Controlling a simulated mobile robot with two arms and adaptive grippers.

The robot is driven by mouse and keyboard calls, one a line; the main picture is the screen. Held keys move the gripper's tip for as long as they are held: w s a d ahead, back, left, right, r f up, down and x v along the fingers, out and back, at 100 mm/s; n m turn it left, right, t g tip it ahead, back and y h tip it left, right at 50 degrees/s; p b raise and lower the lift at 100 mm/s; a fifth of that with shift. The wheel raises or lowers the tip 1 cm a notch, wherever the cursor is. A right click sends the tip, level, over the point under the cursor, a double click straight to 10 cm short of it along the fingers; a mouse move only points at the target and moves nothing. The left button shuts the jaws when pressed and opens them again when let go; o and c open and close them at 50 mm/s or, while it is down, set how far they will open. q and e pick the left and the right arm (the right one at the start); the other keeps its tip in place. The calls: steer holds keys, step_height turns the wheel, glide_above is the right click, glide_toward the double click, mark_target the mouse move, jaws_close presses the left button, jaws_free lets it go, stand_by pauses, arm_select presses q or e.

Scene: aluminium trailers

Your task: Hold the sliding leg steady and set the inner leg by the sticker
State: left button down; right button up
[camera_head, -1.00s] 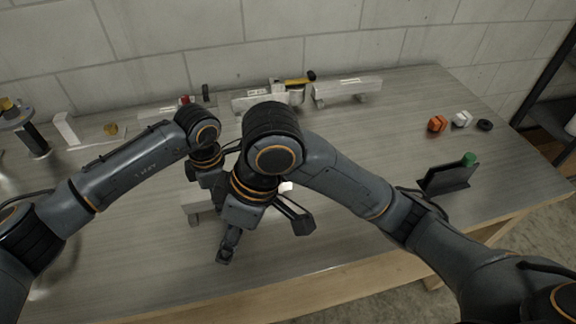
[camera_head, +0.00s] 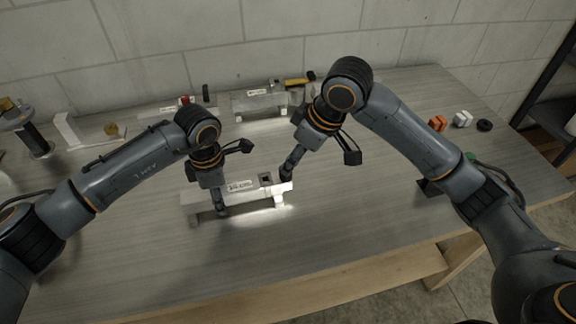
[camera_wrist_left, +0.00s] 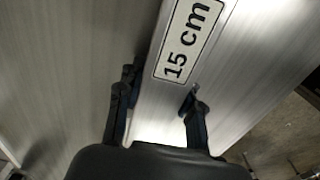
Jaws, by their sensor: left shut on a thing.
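A silvery aluminium leg piece (camera_head: 205,196) lies across the middle of the table. It has a white label (camera_head: 240,186), a dark square opening and a pale block (camera_head: 284,189) at its right end. In the left wrist view the label is a "15 cm" sticker (camera_wrist_left: 188,40) on the aluminium body (camera_wrist_left: 215,80). My left gripper (camera_head: 233,178) straddles the piece beside the label and is shut on it; its fingers (camera_wrist_left: 160,90) lie on both sides of the metal. My right gripper (camera_head: 320,165) is open and empty, one finger close to the piece's right end.
A similar aluminium piece (camera_head: 258,102) and a yellow-handled tool (camera_head: 298,81) lie by the back wall. An orange nut (camera_head: 437,123), a white nut (camera_head: 462,119) and a black ring (camera_head: 485,125) sit at right. A white bracket (camera_head: 65,130) stands at left. The front table is clear.

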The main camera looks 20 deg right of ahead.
steer(key=x, duration=0.5)
jaws_close()
